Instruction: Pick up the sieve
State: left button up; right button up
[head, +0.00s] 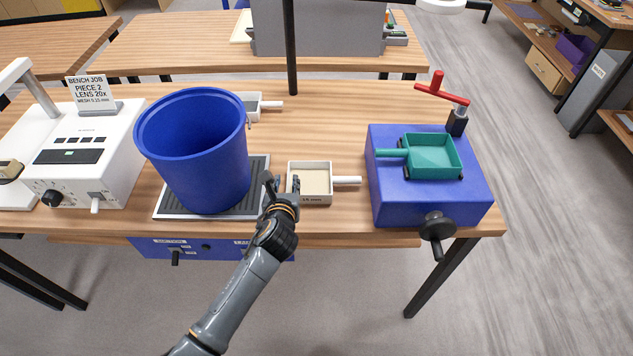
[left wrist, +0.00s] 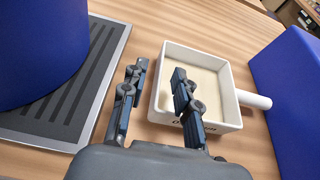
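A white square sieve (head: 309,167) with a pale mesh and a white handle pointing right lies on the bench; its front label is too small to read surely. It also shows in the left wrist view (left wrist: 222,78). My left gripper (head: 282,184) is open at the sieve's left wall. In the left wrist view (left wrist: 157,90), one finger is outside that wall and the other overlaps the sieve's inside. I cannot tell whether they touch it. A teal sieve (head: 432,157) sits on a blue box, and another white-handled sieve (head: 252,104) is partly hidden behind the bucket. My right gripper is not in view.
A tall blue bucket (head: 193,150) stands on a dark ribbed mat (head: 248,198) close left of my gripper. The blue box (head: 395,205) with a crank stands right of the sieve handle. A white device (head: 83,150) with a job card is far left. Bench behind the sieve is clear.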

aim_at(288, 175)
pick_arm(q)
jog(key=shift+f+x, duration=0.25)
jog(key=shift+x, duration=1.7)
jog(key=shift+s, duration=0.15)
grip_shut()
jog(key=shift+d, duration=0.1)
jog(key=shift+r, duration=0.15)
jog(key=shift+r, duration=0.3)
notch_tip(288, 175, up, 2)
jog(key=shift+r, duration=0.2)
jog(key=s+a+r, duration=0.6)
jog(key=s+r, duration=0.3)
jog(key=s, duration=0.3)
jog(key=shift+s+r+b, duration=0.35)
jog(key=shift+r, duration=0.05)
